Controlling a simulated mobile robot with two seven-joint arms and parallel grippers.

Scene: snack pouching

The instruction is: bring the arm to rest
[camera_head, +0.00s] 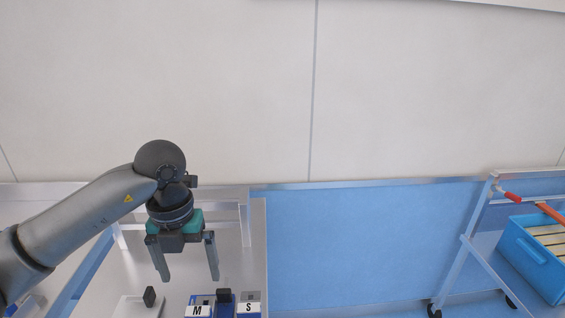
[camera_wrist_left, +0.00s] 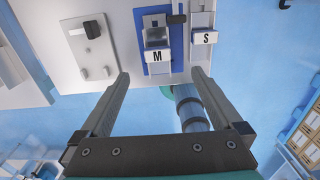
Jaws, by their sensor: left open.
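My left gripper (camera_head: 187,262) is open with nothing between its fingers. In the head view it hangs fingers down above the table (camera_head: 258,240) at the lower left. In the left wrist view its two fingers (camera_wrist_left: 163,75) stand wide apart, with the table edge and blue floor beyond them. My left arm comes in from the left side of the head view. My right gripper is not in either view.
Blocks labelled M (camera_head: 198,311) and S (camera_head: 248,307) stand on the table below the gripper. A white plate with a black knob (camera_head: 149,296) is left of them. A blue crate (camera_head: 530,258) sits on a cart at the right. Blue floor (camera_head: 350,240) lies open between.

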